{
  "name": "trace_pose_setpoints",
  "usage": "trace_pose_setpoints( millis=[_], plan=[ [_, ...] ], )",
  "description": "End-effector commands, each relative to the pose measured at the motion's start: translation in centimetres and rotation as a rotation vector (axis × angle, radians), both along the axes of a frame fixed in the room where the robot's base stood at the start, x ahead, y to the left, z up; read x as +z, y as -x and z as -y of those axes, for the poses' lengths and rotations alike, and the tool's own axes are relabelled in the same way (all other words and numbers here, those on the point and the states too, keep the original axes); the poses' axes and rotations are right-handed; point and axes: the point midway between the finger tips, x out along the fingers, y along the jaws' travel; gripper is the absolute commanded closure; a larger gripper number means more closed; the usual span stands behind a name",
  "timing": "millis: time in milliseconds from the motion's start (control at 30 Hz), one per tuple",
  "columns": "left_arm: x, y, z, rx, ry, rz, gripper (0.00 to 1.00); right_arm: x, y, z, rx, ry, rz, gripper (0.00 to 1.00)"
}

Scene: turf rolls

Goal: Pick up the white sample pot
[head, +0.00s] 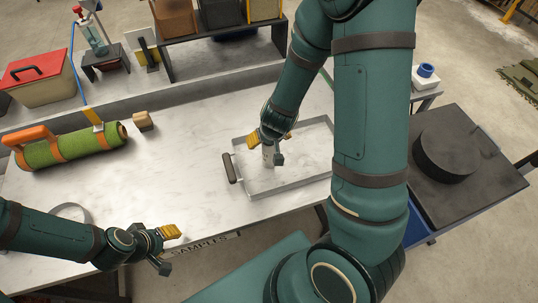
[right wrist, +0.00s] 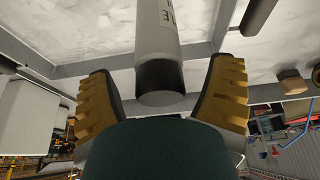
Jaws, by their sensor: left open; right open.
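The white sample pot (head: 268,157) is a small upright cylinder in the shallow metal tray (head: 262,194), largely covered by my right gripper in the head view. In the right wrist view the pot (right wrist: 160,30) shows a white labelled body and a black end, between the two yellow finger pads. My right gripper (head: 270,144) is open around the pot, with visible gaps on both sides in the wrist view (right wrist: 161,95). My left gripper (head: 170,250) is open and empty at the table's front edge.
A red-lidded box (head: 38,78) stands behind. The table's middle is clear.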

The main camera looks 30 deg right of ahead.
Motion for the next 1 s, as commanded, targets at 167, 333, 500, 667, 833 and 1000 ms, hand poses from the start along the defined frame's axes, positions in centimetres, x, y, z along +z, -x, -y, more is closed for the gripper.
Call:
trace_pose_setpoints(
  millis=[167,333,500,667,833,1000],
  plan=[
    [-0.53,-0.05,0.03,0.0,-0.001,0.001,0.53,-0.95,-0.42,0.09,-0.001,-0.001,0.001,0.19],
    [-0.44,-0.06,0.02,0.001,-0.001,0.002,0.53,-0.85,-0.43,0.07,0.0,-0.001,0.001,0.19],
    [-0.44,-0.06,0.02,0.001,-0.001,0.002,0.53,-0.84,-0.42,0.08,0.0,-0.001,0.001,0.68],
    [-0.44,-0.06,0.02,0.001,-0.001,0.002,0.53,-0.85,-0.4,0.09,0.0,-0.001,0.001,1.0],
    [-0.45,-0.06,0.01,0.001,-0.001,0.002,0.53,-0.85,-0.41,0.08,0.0,-0.001,0.001,1.0],
    [-0.28,-0.06,0.01,0.001,-0.001,0.002,0.53,-0.6,-0.41,0.08,0.0,0.0,0.001,1.0]
  ],
)
